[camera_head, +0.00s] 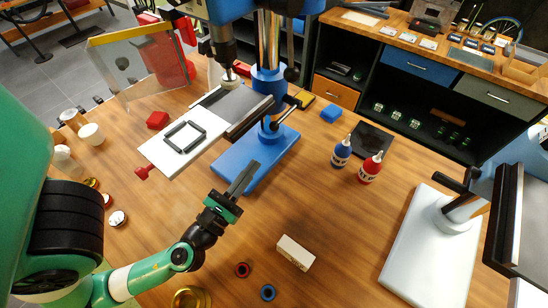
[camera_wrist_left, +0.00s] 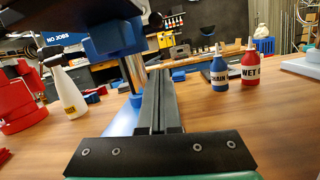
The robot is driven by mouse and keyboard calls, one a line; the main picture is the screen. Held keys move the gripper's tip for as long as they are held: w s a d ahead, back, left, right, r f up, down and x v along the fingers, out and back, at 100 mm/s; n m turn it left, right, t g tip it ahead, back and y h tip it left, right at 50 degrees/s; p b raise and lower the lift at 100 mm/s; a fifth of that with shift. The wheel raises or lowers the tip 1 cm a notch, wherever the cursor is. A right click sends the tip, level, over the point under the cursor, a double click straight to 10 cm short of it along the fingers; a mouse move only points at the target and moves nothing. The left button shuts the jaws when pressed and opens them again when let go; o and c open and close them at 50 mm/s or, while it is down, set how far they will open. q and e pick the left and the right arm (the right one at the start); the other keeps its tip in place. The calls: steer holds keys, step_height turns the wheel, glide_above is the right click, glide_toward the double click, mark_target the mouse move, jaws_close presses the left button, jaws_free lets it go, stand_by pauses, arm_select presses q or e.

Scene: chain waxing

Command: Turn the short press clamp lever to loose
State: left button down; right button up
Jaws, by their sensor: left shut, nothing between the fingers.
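A blue drill press stands at the centre, with a blue base (camera_head: 262,160), a steel column (camera_head: 268,40) and a blue collar at its foot. A black lever (camera_head: 286,114) sticks out to the right from low on the column. A second press with a white base (camera_head: 425,255) stands at the right, with a black lever (camera_head: 452,183) by its column. I cannot tell which one is called short, nor how tight either lever is. My left gripper (camera_head: 246,172) is shut and empty, in front of the blue base; its fingers (camera_wrist_left: 158,85) point toward the blue press in the wrist view.
A blue bottle (camera_head: 341,152) and a red bottle (camera_head: 370,168) stand right of the blue press. A white plate with a black frame (camera_head: 160,150) is to the left. A cream block (camera_head: 296,252) and small rings lie in front. The wood between the presses is mostly clear.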

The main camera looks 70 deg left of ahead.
mark_target(286, 116)
arm_select(q)
steer(key=w+a+r+p, duration=0.4)
steer(key=w+r+p, duration=0.1)
steer(key=w+p, duration=0.1)
steer(key=shift+w+a+p, duration=0.15)
steer(key=shift+a+p, duration=0.1)
steer(key=shift+p, duration=0.1)
arm_select(e)
step_height(286, 116, up, 6)
